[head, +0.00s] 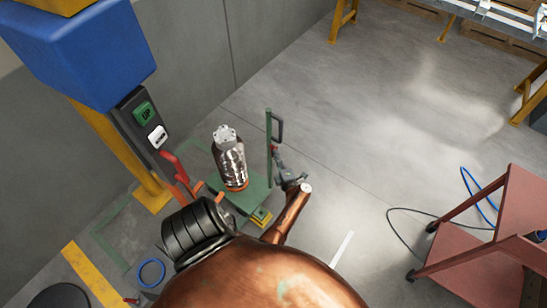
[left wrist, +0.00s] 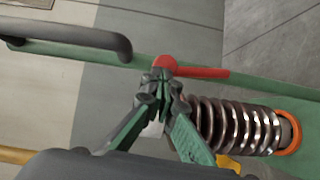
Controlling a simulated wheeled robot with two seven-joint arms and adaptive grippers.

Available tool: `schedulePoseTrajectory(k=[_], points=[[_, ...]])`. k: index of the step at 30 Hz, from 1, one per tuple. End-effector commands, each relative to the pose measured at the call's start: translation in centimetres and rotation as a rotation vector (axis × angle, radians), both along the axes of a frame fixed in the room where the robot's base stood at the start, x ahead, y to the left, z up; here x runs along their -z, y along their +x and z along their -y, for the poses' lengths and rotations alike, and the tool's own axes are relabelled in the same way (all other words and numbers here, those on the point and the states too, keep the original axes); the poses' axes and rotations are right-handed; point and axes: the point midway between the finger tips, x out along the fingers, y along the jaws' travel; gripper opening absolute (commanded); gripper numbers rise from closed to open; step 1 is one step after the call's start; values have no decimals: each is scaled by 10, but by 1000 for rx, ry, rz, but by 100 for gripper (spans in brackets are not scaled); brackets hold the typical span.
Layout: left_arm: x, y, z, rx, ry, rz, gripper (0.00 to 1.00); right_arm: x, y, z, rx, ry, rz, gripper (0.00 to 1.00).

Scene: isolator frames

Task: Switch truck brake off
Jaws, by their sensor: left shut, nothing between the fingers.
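The green truck (head: 255,197) stands on the floor near the wall, with an upright green bar and a dark handle (head: 281,128). In the left wrist view, a red brake lever (left wrist: 200,71) extends to the right from its pivot on the green bar. My left gripper (head: 278,158) is at the upright bar, below the handle. In the left wrist view, the shut, empty fingertips of the left gripper (left wrist: 160,82) are close to the lever's pivot end; I cannot tell whether they touch it. My right gripper does not show.
A silvery ribbed part (head: 231,162) with an orange base ring stands on the truck. A control box with green UP button (head: 144,113) hangs below a blue housing (head: 85,55). A red cart (head: 490,235) and loose cables are at right. The middle floor is clear.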

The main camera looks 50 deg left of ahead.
Motion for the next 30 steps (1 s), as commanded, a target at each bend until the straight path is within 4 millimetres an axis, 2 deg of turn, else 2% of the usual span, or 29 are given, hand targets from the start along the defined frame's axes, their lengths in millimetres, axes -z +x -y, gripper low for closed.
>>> schedulePoseTrajectory(k=[6,23,26,30], points=[[-3,6,-3,0,2,1,0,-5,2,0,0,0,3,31],[-2,7,-3,0,1,2,0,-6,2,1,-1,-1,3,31],[-2,6,1,0,0,2,0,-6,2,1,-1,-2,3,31],[-2,2,17,0,-1,2,0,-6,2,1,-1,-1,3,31]])
